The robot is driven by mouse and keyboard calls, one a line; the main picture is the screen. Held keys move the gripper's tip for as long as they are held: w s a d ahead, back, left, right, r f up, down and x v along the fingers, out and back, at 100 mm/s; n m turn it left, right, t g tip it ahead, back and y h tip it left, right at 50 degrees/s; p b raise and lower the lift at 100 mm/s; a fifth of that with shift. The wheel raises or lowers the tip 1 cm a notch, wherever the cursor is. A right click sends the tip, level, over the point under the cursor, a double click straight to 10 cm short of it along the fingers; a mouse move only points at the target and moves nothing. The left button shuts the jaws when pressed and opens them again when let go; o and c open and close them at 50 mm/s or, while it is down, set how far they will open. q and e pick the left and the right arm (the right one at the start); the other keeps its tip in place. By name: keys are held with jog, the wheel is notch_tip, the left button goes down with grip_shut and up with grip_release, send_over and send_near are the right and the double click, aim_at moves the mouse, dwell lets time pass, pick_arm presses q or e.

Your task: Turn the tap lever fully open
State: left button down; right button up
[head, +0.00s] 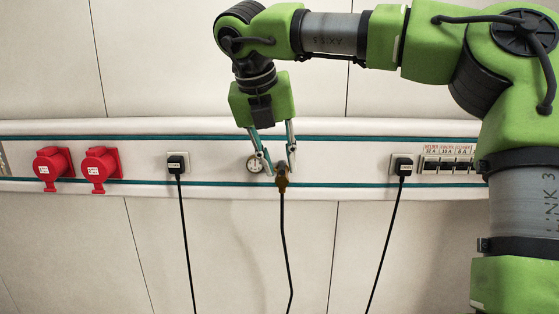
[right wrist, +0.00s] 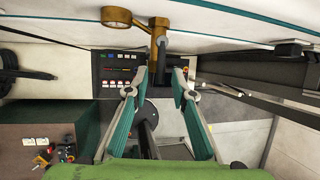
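The brass tap (head: 282,180) is on the white wall rail, with a dark hose hanging below it. It also shows in the right wrist view (right wrist: 158,38), just beyond my fingertips. I cannot clearly make out its lever or the lever's angle. My right gripper (head: 280,168) points down at the tap, its fingers spread on either side of the tap's upper part in the head view. In the right wrist view, the fingers of this gripper (right wrist: 164,78) stand apart with a gap between them. Whether they touch the tap is unclear. My left gripper is out of view.
A round gauge (head: 255,165) sits close left of the tap. Black plugs (head: 177,163) and (head: 403,165) with hanging cables flank it. Red sockets (head: 100,166) are farther left, and a breaker panel (head: 447,163) is at right. The wall below the rail is clear except for cables.

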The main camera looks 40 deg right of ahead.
dwell(0.3)
jog(key=v, duration=0.7)
jog(key=shift+r, duration=0.2)
jog(key=shift+a, duration=0.1)
